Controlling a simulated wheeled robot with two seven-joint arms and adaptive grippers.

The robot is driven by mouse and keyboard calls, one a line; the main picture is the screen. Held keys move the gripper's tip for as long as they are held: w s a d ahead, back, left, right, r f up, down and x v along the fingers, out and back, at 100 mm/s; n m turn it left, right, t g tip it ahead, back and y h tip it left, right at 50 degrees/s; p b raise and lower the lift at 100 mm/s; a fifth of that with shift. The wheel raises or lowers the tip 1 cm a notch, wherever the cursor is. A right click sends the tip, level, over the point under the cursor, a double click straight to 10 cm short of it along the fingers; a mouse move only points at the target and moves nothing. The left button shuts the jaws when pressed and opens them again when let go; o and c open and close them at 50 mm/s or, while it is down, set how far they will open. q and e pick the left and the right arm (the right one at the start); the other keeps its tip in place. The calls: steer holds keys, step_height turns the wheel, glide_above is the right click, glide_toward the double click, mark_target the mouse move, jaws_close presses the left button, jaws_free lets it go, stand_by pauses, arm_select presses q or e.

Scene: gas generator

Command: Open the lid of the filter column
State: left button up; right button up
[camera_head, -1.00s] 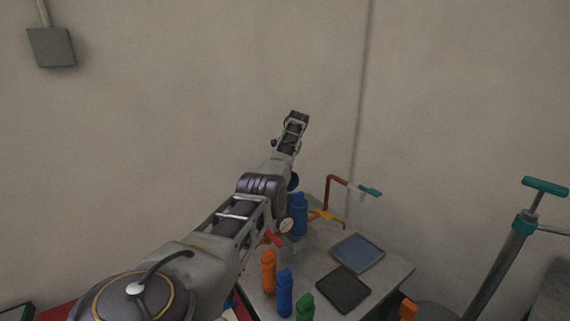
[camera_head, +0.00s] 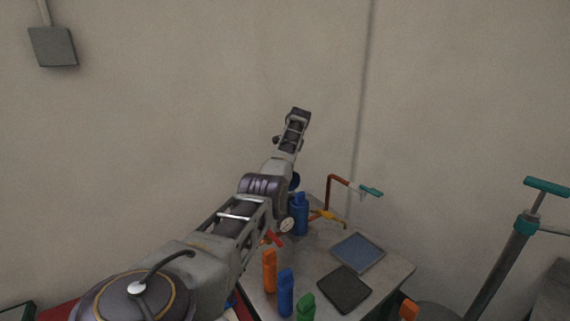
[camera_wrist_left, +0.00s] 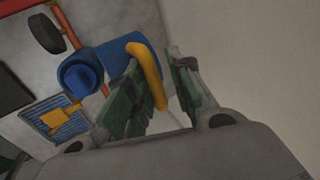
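In the left wrist view, a blue cylinder (camera_wrist_left: 117,62) with a curved yellow handle (camera_wrist_left: 148,66) lies close to my left gripper (camera_wrist_left: 156,64). I take it for the filter column, with its lid at the handle, but cannot be sure. The green-padded fingers are apart. The yellow handle reaches into the gap and overlaps the left finger; contact is unclear. In the head view my left arm crosses the middle and hides most of what is behind it; the fingers cannot be made out there. My right gripper is not in view.
The grey table (camera_head: 390,277) holds a blue bottle (camera_head: 300,217), an orange bottle (camera_head: 269,270), a green bottle (camera_head: 306,306), a blue pad (camera_head: 357,252) and a dark pad (camera_head: 344,289). A pump with a teal handle (camera_head: 546,187) stands right. Wall lies behind.

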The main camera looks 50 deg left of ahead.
arm_select(q)
steer(key=v, duration=1.1)
stand_by(0.6)
